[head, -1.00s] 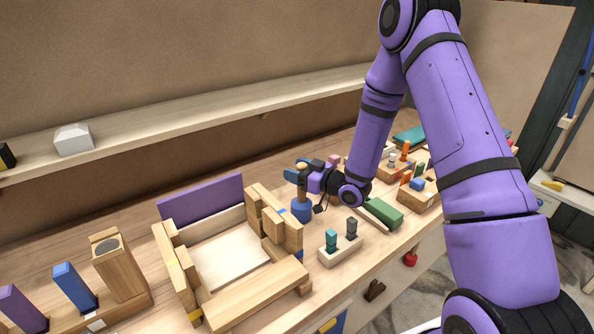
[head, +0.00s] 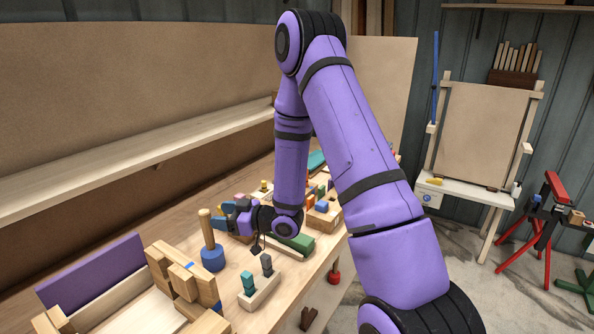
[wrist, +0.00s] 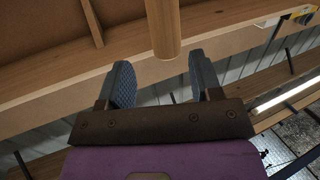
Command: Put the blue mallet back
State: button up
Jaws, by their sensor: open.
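The blue mallet stands upright on the bench, its blue head (head: 212,259) down and its wooden handle (head: 206,228) pointing up, just right of the wooden frame. My gripper (head: 219,224) is open and empty, close to the right of the handle in the head view. In the wrist view the handle (wrist: 162,28) shows just beyond the space between the two open fingertips (wrist: 162,75). I cannot tell whether a finger touches it.
A small block holding teal and dark pegs (head: 260,290) is in front of the mallet. A green block (head: 297,243) lies under my arm. The wooden frame (head: 185,280) and purple panel (head: 95,273) are to the left. More toy pieces crowd the bench behind.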

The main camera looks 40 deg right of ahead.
jog(key=s+d+r+m+g+h, duration=0.1)
jog(key=s+d+r+m+h, duration=0.15)
jog(key=r+h, duration=0.45)
jog(key=s+d+r+m+g+h, duration=0.1)
jog(key=s+d+r+h, duration=0.25)
jog(key=r, duration=0.85)
jog(key=s+a+r+m+g, duration=0.1)
jog(key=s+r+g, duration=0.1)
jog(key=s, duration=0.7)
jog(key=s+a+r+m+g, duration=0.1)
jog(key=s+r+m+g, duration=0.1)
jog(key=s, duration=0.7)
jog(key=s+a+r+m+g, duration=0.2)
jog(key=s+r, duration=0.1)
jog(key=s, duration=0.5)
jog(key=shift+s+r, duration=0.3)
jog(key=shift+s, duration=0.1)
